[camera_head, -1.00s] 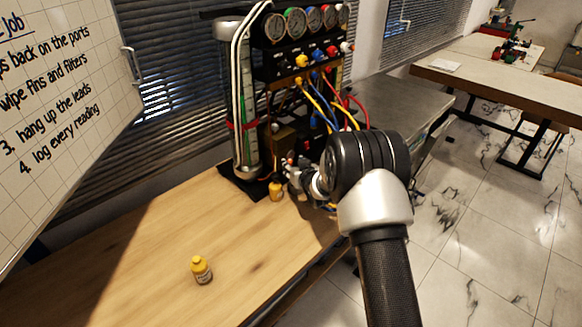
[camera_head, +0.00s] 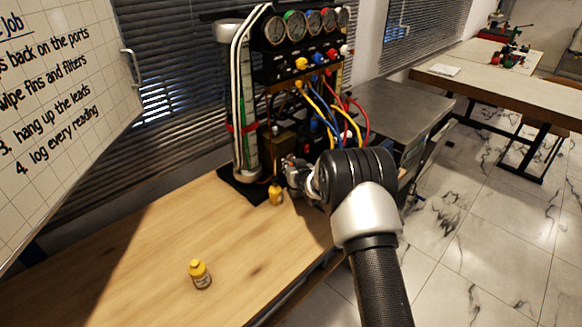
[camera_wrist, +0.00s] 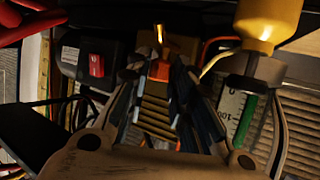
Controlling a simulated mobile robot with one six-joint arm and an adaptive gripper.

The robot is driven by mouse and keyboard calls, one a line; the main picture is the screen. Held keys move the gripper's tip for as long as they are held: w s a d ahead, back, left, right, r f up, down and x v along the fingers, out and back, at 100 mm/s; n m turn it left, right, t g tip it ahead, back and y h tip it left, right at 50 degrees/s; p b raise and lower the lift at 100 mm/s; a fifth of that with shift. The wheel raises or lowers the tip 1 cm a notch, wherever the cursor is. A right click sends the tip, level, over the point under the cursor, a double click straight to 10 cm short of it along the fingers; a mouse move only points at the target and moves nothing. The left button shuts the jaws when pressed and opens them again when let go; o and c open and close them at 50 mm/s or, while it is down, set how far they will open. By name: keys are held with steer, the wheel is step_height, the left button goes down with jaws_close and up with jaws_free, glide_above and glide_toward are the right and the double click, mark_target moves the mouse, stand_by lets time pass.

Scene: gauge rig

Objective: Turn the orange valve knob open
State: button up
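In the wrist view an orange knob (camera_wrist: 160,71) sits on a ribbed brass-coloured block (camera_wrist: 155,112). My gripper (camera_wrist: 158,75) has its two dark fingers apart, one on each side of the knob. A gap seems to show on both sides, though I cannot tell for certain whether a fingertip touches. In the head view my gripper (camera_head: 294,170) is at the lower part of the gauge rig (camera_head: 303,62). The knob cannot be made out there, with my gripper and wrist in front of that area.
A yellow bottle (camera_wrist: 268,22) is close by the gripper at upper right in the wrist view. A black box with a red switch (camera_wrist: 96,65) is at left. Coloured hoses (camera_head: 345,118) hang above my wrist.

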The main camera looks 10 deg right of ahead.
jaws_close()
steer(key=shift+d+y+p, duration=0.1)
steer(key=shift+y+p, duration=0.2)
steer(key=shift+p, duration=0.2)
steer(key=n+p, duration=0.1)
steer(key=y+p, duration=0.1)
steer(key=shift+d+r+n+y+p, duration=0.15)
steer(key=shift+n+y+p, duration=0.15)
steer(key=shift+n+p, duration=0.1)
steer(key=shift+w+d+n+g+y+p, duration=0.15)
steer(key=shift+n+g+y+p, duration=0.45)
steer(key=shift+n+y+p, duration=0.5)
steer(key=n+y, duration=0.1)
steer(key=n+g+y+b, duration=0.1)
steer(key=shift+f+g+y, duration=0.3)
steer(key=shift+f, duration=0.05)
steer(key=shift+d+n+g+b, duration=0.1)
steer(key=shift+n+g+b, duration=0.2)
steer(key=shift+n+b, duration=0.35)
steer(key=shift+r+y+b, duration=0.2)
steer(key=shift+y+b, duration=0.2)
steer(key=shift+b, duration=0.05)
